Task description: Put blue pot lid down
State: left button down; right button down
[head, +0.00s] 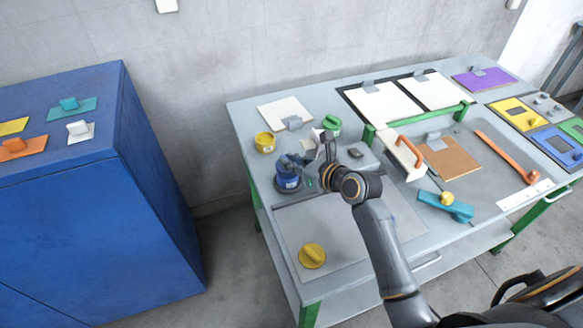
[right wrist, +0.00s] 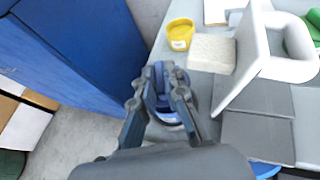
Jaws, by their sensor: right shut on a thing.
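My right gripper (head: 303,163) is at the left end of the grey table, just over the blue pot (head: 287,181). In the right wrist view the gripper (right wrist: 162,92) is shut on the blue pot lid (right wrist: 161,76), whose narrow blue part shows between the two fingers. The fingers hide most of the lid. I cannot tell whether the lid touches the pot's rim. The pot stands upright and sits in or on a dark round base. My left gripper is not in view.
A yellow pot (head: 265,143) and a green one (head: 331,124) stand behind. A yellow lid (head: 312,255) lies at the table's front left. A white block with an orange handle (head: 408,150) stands to the right. A blue cabinet (head: 95,190) is left, across a gap.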

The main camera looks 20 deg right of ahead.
jog(key=shift+f, duration=0.85)
jog(key=shift+s+f, duration=0.1)
jog(key=shift+f, duration=0.15)
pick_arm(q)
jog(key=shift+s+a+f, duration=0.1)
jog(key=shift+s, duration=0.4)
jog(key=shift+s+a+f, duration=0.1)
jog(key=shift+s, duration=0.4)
pick_arm(e)
jog(key=c, duration=1.4)
grip_release()
jog(key=shift+f, duration=0.1)
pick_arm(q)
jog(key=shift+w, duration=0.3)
